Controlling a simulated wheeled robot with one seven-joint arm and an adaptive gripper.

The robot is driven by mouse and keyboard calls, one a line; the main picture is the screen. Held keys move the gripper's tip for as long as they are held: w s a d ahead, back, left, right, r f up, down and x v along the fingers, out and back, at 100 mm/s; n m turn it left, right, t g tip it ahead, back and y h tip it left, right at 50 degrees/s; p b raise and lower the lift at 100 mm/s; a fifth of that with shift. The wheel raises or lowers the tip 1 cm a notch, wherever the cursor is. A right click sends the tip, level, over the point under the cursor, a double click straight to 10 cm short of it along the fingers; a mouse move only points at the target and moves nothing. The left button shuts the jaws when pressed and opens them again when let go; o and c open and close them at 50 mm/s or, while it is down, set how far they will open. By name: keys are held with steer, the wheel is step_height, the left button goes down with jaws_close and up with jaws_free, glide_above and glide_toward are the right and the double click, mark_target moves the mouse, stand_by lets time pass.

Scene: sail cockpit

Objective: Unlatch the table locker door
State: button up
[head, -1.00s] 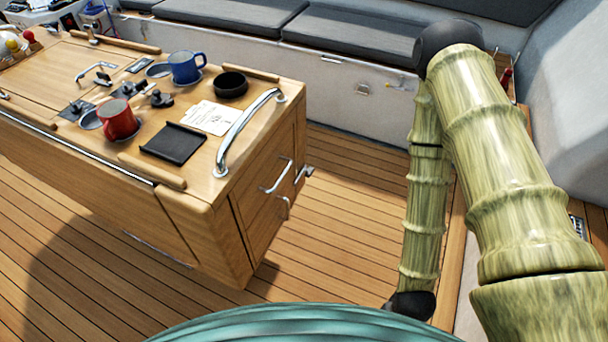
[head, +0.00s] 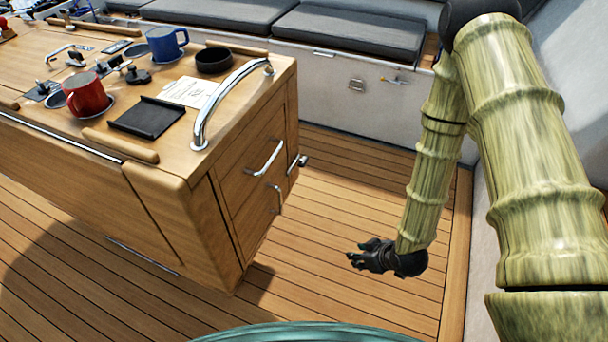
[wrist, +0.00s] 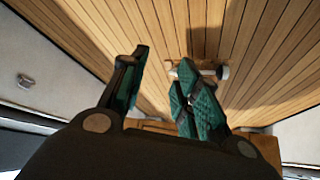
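The table locker door (head: 240,190) is the wooden panel in the near end of the table, and it looks closed. It carries a chrome bar handle (head: 265,160) and a smaller metal hook-like handle (head: 277,198) below it. A dark-tipped metal latch (head: 298,164) sticks out at the door's right edge. My gripper (head: 364,254) is right of the door, apart from it and lower than the latch in the picture. In the wrist view my gripper's teal-padded fingers (wrist: 163,62) are apart with nothing held.
On the table top (head: 90,105) stand a red mug (head: 88,97), a blue mug (head: 165,46), a black bowl (head: 213,60) and a black tray (head: 148,118). A curved chrome rail (head: 225,100) tops the door end. The plank floor (head: 320,225) between table and bench (head: 345,85) is clear.

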steer(key=w+a+n+t+y+b, duration=0.2)
steer(key=w+n+b, duration=0.25)
steer(key=w, duration=0.45)
steer(key=n+y+b, duration=1.1)
steer(key=n+b, duration=0.8)
steer(key=b, duration=0.3)
glide_toward(304, 162)
steer(key=shift+n, duration=0.25)
steer(key=shift+f+b+x, duration=0.15)
steer(key=shift+b+x, duration=0.65)
steer(key=shift+x, duration=1.75)
steer(key=shift+f+b+x, duration=0.15)
steer(key=shift+b+x, duration=0.65)
steer(key=shift+x, duration=1.7)
steer(key=shift+w, duration=0.15)
jaws_close()
